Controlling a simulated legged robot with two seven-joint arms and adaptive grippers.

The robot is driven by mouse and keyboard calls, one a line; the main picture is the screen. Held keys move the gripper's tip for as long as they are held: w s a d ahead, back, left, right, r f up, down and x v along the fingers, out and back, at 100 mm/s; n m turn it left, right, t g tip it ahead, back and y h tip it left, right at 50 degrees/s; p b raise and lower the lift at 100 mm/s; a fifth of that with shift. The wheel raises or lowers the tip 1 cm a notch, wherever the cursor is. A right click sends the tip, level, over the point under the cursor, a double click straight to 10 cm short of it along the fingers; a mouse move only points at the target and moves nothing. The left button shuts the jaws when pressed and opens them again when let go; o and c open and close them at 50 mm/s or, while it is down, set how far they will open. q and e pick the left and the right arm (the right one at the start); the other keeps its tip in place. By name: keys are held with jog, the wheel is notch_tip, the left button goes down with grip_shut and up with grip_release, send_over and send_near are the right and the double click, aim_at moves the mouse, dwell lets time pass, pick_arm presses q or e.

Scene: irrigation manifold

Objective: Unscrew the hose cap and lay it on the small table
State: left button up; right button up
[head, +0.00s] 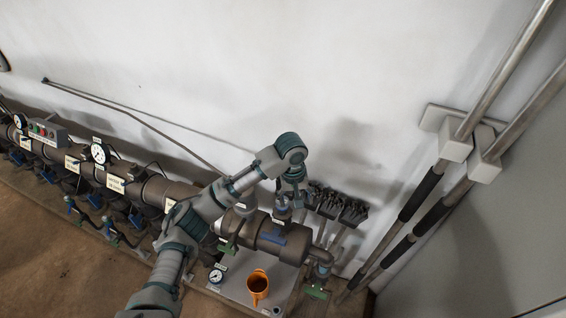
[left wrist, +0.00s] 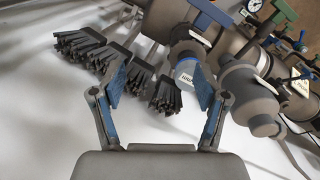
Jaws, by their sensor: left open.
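In the left wrist view, a grey capped fitting with a blue band and a white label (left wrist: 186,70), which looks like the hose cap, sits on the manifold pipework. My left gripper (left wrist: 160,72) is open, its fingers spread. The fitting lies between the fingertips, nearer the right finger; I cannot tell whether it touches. In the head view, my left gripper (head: 291,190) points down above the right end of the manifold (head: 270,236) and partly hides the fitting. The small table (head: 237,290) is a pale top below the manifold. My right gripper is not in view.
Several dark brushes (head: 340,207) hang beside the gripper. Thick pipes (head: 425,190) run down the wall at right. Valves and gauges line the manifold leftward.

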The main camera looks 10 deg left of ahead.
pick_arm(q)
jog(key=w+a+r+n+y, duration=0.15)
jog(key=a+r+n, duration=0.3)
jog(key=r, duration=0.75)
jog(key=shift+m+h, duration=0.25)
jog(key=shift+m, duration=0.1)
jog(key=f, duration=1)
jog(key=w+f, duration=0.1)
jog(key=f, duration=0.5)
jog(key=shift+b, duration=0.35)
jog(key=shift+a+f, duration=0.2)
jog(key=shift+f, duration=0.55)
jog(key=shift+d, duration=0.1)
jog(key=c, duration=1.4)
jog(key=shift+r+n+p, duration=0.2)
jog(key=shift+n+p, duration=0.2)
jog(key=shift+p, duration=0.55)
jog(key=shift+f+n+p, duration=0.1)
jog(key=shift+n+p, duration=1.2)
jog(key=shift+p, duration=1.1)
jog(key=shift+n, duration=0.6)
